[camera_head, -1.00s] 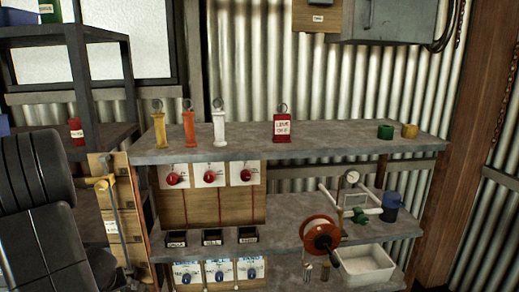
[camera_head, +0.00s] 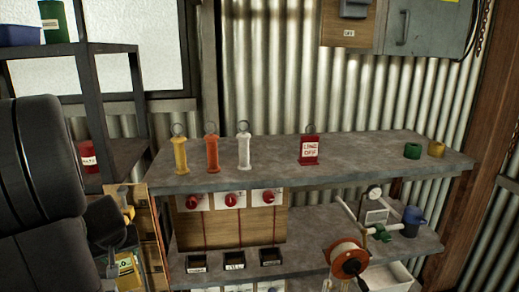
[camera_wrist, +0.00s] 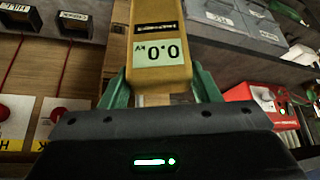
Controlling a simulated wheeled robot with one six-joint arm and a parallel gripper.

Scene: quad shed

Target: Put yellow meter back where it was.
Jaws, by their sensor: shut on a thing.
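The yellow meter (camera_wrist: 160,70) is between the green fingers of my gripper (camera_wrist: 160,95) in the wrist view. Its display reads 0.0 kV and appears upside down. In the head view, the meter (camera_head: 127,266) shows at the lower left, below my dark gripper (camera_head: 118,250), in front of the wooden boards left of the bench. My arm hides part of that area. My gripper is shut on the meter.
The bench top (camera_head: 270,165) carries yellow (camera_head: 180,155), orange (camera_head: 212,153) and white (camera_head: 244,152) tags and a red line-off tag (camera_head: 309,150). A reel (camera_head: 347,260) and gauge (camera_head: 374,193) stand on the lower shelf. The wrist view shows a red box (camera_wrist: 265,100).

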